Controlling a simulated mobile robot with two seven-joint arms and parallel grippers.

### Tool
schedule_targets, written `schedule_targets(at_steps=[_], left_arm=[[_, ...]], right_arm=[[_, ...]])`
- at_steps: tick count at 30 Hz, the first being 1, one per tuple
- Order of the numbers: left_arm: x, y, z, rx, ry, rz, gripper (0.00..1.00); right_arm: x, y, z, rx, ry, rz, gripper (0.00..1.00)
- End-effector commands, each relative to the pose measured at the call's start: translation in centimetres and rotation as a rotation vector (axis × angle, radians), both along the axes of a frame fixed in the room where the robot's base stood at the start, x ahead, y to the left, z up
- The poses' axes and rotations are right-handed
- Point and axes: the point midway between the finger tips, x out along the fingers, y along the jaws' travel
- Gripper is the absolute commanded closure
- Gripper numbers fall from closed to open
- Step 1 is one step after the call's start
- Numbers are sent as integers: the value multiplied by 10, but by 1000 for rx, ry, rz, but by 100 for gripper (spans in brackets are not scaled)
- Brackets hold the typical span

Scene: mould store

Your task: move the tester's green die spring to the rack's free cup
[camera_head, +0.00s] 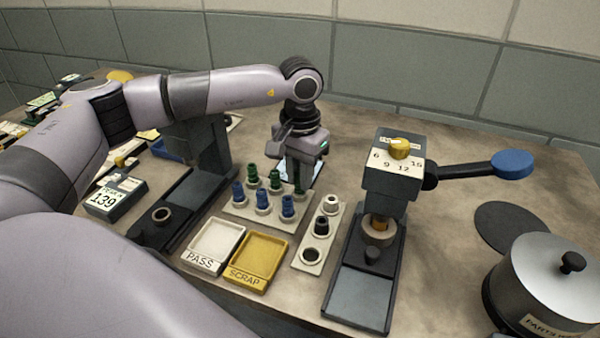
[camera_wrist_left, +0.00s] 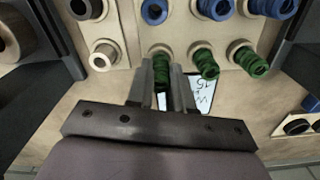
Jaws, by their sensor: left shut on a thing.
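My left gripper (camera_head: 299,180) points down over the back right cup of the pale rack (camera_head: 240,211). It is shut on a green die spring (camera_wrist_left: 161,66), which stands in or just above that cup; the fingers partly hide it, so I cannot tell if it is seated. Two other green springs (camera_head: 264,180) stand in the back row beside it, and blue springs (camera_head: 262,198) fill the front row. The tester with the readout box (camera_head: 116,197) is at the left; its cup (camera_head: 162,215) looks empty. My right gripper is not in view.
A white PASS tray (camera_head: 190,257) and a yellow SCRAP tray (camera_head: 240,276) lie in front of the rack. A narrow holder (camera_head: 326,238) is to its right, then a press (camera_head: 393,178) with a blue-knobbed lever (camera_head: 512,165). A lidded pot (camera_head: 545,280) stands far right.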

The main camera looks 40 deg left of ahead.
Motion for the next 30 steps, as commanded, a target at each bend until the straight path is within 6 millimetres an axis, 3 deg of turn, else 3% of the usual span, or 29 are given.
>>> schedule_targets(at_steps=[30], left_arm=[[0, 0, -14, 0, -1, 0, 100]], right_arm=[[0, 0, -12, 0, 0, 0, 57]])
